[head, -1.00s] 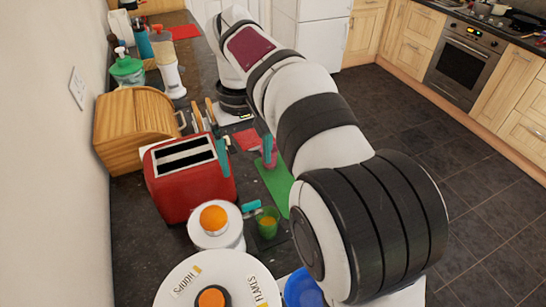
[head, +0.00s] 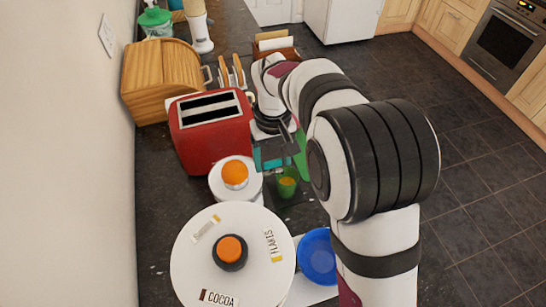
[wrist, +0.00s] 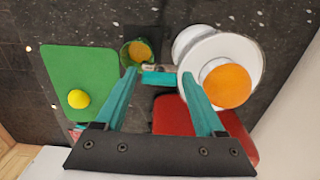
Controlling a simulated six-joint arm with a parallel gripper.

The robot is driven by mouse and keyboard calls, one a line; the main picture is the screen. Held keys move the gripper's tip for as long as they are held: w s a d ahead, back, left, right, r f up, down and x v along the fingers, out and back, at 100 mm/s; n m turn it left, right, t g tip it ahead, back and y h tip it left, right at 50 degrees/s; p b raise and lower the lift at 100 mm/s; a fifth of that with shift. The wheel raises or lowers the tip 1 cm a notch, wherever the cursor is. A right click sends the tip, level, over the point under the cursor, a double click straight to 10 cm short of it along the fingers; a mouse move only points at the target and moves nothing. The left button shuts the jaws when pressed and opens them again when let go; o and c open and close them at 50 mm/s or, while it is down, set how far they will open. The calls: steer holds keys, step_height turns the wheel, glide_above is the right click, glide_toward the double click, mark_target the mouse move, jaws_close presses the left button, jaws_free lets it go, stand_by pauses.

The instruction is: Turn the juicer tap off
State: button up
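The juicer (head: 235,190) is white and round with an orange half on top, standing in front of the toaster. It also shows at the right in the wrist view (wrist: 250,50). Its teal tap (wrist: 160,78) sticks out to the left, close to a green cup (wrist: 130,56) holding something orange. The cup also shows in the head view (head: 287,190). My gripper (wrist: 158,75) is open, with one teal finger on each side of the tap in that view. I cannot tell whether either finger touches it. In the head view the fingers partly hide the tap.
A red toaster (head: 212,140) stands behind the juicer. A green board (wrist: 78,70) with a yellow ball (wrist: 78,98) lies left of the cup in the wrist view. A large white canister lid (head: 195,265) and a blue bowl (head: 317,257) are in front.

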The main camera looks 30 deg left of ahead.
steer(key=c, duration=1)
steer(key=shift+m, duration=0.3)
steer(key=m, duration=0.3)
steer(key=shift+m, duration=0.3)
steer(key=m, duration=0.4)
steer(key=shift+a+m, duration=0.15)
steer(key=shift+m, duration=0.15)
steer(key=m, duration=0.4)
steer(key=shift+a+m, duration=0.15)
steer(key=shift+m, duration=2.35)
